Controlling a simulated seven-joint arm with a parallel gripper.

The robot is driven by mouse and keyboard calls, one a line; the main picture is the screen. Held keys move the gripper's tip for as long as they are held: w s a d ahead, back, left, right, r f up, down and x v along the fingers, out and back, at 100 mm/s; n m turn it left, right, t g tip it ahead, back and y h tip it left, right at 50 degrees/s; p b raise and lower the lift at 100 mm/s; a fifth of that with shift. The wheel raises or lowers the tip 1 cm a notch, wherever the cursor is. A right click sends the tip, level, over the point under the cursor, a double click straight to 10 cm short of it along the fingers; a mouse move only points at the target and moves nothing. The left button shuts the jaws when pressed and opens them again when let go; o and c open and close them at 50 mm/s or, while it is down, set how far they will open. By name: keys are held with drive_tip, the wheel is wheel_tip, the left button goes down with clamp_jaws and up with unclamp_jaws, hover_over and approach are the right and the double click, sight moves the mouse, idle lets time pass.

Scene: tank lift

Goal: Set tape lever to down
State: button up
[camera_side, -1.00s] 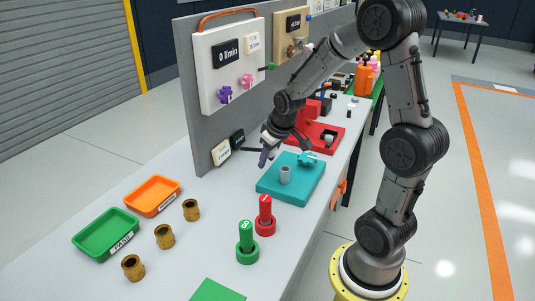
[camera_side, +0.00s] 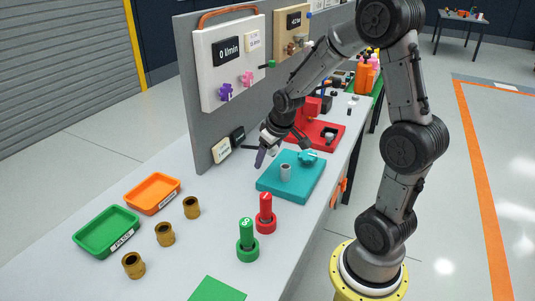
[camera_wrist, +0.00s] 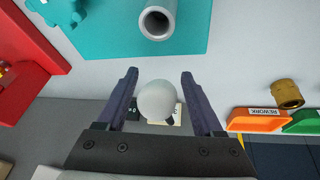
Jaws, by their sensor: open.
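A pale round knob (camera_wrist: 157,100) shows between my fingers in the wrist view, with a short dark piece at its lower edge. It may be the tape lever's end; I cannot read a label that says so. My gripper (camera_wrist: 158,75) is open, one purple finger on each side of the knob, with gaps visible. In the side view my gripper (camera_side: 265,156) is low beside the grey panel, left of the teal block. A dark rod (camera_side: 248,149) by the panel's foot runs toward it. The knob's stem and pivot are hidden, so I cannot tell the lever's position.
A teal block (camera_side: 300,184) with a grey tube (camera_side: 285,173) lies close to my gripper. A red fixture (camera_side: 325,139) stands behind. Small boxes (camera_side: 221,152) are at the panel (camera_side: 202,100). Green and red pegs (camera_side: 265,214), brass bushings (camera_side: 165,235) and trays (camera_side: 152,195) are nearer.

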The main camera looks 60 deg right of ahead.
drive_tip(key=v, duration=1.4)
drive_tip(key=shift+s+f, duration=0.1)
drive_tip(key=shift+f, duration=0.05)
drive_tip(key=c, duration=0.3)
drive_tip(key=shift+s+a+g, duration=0.15)
drive_tip(key=shift+s+g, duration=0.15)
drive_tip(key=shift+c, duration=1.2)
drive_tip(key=r, duration=0.2)
drive_tip(key=w+r+n+g, duration=0.1)
drive_tip(key=r, duration=0.1)
drive_tip(key=w+r+n+g, duration=0.1)
drive_tip(key=shift+w+d+r+y, duration=0.15)
drive_tip(key=shift+d+r+y, duration=0.15)
drive_tip(key=shift+r, duration=0.1)
clamp_jaws()
drive_tip(key=shift+w+a+n+g, duration=0.6)
drive_tip(key=shift+w+n, duration=0.5)
drive_tip(key=shift+w, duration=1.85)
wheel_tip(320, 180, down, 11)
drive_tip(key=s+d, duration=0.2)
drive_tip(key=shift+s, duration=0.3)
